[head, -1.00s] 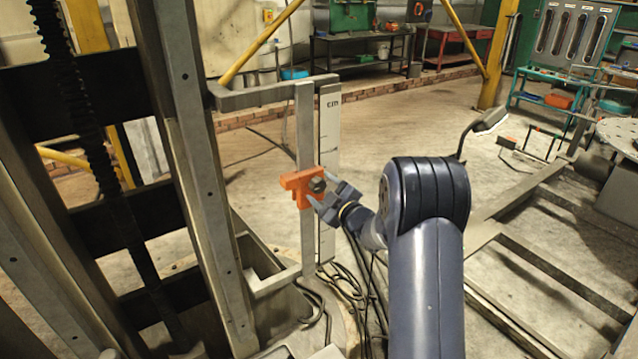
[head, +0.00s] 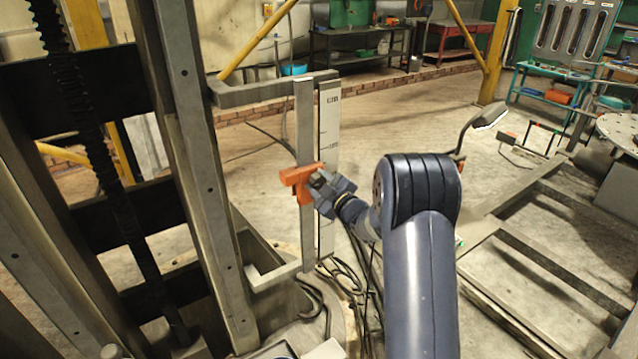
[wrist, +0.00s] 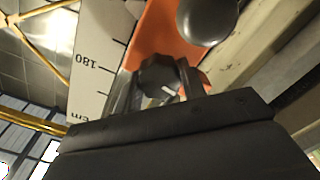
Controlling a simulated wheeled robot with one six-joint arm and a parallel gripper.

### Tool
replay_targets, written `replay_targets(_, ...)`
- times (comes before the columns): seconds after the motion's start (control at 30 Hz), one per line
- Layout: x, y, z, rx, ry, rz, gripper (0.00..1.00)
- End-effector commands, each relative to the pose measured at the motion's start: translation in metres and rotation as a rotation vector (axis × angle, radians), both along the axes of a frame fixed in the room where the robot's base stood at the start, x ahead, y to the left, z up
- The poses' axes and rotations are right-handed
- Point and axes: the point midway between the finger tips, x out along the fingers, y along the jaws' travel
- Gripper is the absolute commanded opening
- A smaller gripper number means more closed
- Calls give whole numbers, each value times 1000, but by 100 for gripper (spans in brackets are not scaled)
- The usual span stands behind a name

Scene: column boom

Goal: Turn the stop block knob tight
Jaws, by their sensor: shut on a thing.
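The orange stop block (head: 299,180) sits on a grey vertical bar (head: 305,120) beside the cm scale. My gripper (head: 320,186) is at the right side of the block and hides most of the knob in the head view. In the wrist view, the dark lobed knob (wrist: 160,80) with a small white mark lies between my two fingers, in front of the orange block (wrist: 150,38). My gripper (wrist: 163,86) is shut on the knob. Its exact contact points are partly hidden.
The white scale (head: 329,110) stands just right of the bar; it reads 180 in the wrist view (wrist: 95,55). A dark round ball end (wrist: 207,15) is close to the knob. Steel column rails (head: 205,160) stand left. Loose cables (head: 350,275) lie below my arm.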

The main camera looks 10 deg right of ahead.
Motion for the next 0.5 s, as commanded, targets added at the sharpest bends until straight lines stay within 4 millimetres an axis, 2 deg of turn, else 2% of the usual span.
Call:
replay_targets(0.27,0,0,-1,16,6,0,16)
replay_targets(0.5,0,0,-1,109,46,-1,16)
